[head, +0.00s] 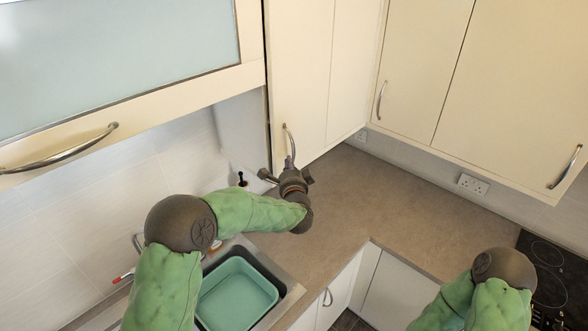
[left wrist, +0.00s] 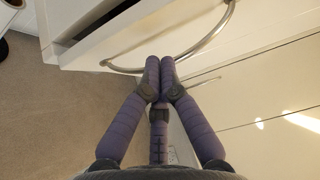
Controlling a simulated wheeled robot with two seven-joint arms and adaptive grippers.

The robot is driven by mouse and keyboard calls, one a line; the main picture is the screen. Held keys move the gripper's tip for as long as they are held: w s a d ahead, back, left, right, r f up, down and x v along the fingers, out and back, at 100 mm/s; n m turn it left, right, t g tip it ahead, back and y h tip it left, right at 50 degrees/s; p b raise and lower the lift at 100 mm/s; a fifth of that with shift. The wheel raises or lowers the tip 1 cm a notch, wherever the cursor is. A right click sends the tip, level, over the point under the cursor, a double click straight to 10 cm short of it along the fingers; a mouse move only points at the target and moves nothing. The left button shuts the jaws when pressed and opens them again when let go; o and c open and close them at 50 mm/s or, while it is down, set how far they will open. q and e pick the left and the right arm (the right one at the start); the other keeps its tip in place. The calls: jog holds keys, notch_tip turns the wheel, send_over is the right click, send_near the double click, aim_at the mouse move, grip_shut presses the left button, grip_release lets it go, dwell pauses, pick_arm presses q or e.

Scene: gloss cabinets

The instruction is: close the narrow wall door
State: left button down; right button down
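The narrow wall door (head: 300,65) is a cream panel with a curved metal handle (head: 287,135) low near its left edge. A dark gap runs along that left edge, so it looks slightly ajar; a dark slot also shows in the left wrist view. My left gripper (head: 290,163) is at the lower end of the handle. In the left wrist view its purple fingers (left wrist: 160,62) are together, with the handle (left wrist: 205,43) passing right at their tips. I cannot see the handle held between them. My right gripper is not in view.
A raised frosted-glass cabinet door (head: 110,60) hangs at the upper left. Closed cream wall cabinets (head: 510,80) are at right.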

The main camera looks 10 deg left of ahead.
aim_at(275, 155)
pick_arm(q)
jog(key=shift+w+a, duration=0.35)
jog(key=shift+a, duration=0.3)
jog(key=shift+w+a, duration=0.35)
jog(key=shift+a, duration=0.25)
jog(key=shift+d, duration=0.1)
jog(key=a, duration=0.1)
jog(key=w+a, duration=0.1)
jog(key=a, duration=0.1)
jog(key=shift+w, duration=0.1)
jog(key=shift+r, duration=0.1)
